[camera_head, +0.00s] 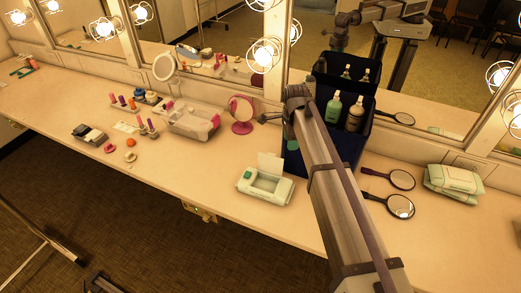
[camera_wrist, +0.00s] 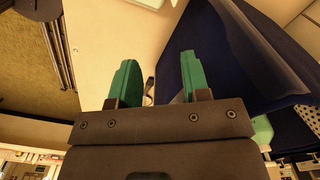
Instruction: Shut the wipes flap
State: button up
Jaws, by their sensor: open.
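The wipes box (camera_head: 265,196) is pale with a green patch and sits on the counter, left of my arm. Its white flap (camera_head: 270,163) stands raised at the back edge, and the top opening shows. My gripper (camera_wrist: 157,85) has two teal fingers, spread apart with nothing between them. In the head view it is mostly hidden around the end of my arm, behind and above the wipes box. In the wrist view the counter and a dark blue organizer lie beyond the fingers. A pale edge (camera_wrist: 150,3) at the top may be the wipes box; I cannot tell.
The dark blue organizer (camera_head: 304,160) with bottles stands close to my arm. Two hand mirrors (camera_head: 401,206) and a pale green pack (camera_head: 455,181) lie to the right.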

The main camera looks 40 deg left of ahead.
aim_at(272, 154)
jog(key=a+m, duration=0.6)
jog(key=a, duration=0.2)
notch_tip(272, 154, down, 11)
jog(key=b, duration=1.1)
jog(key=shift+s+d, duration=0.1)
jog(key=shift+s, duration=0.05)
jog(key=shift+r, duration=0.2)
grip_shut()
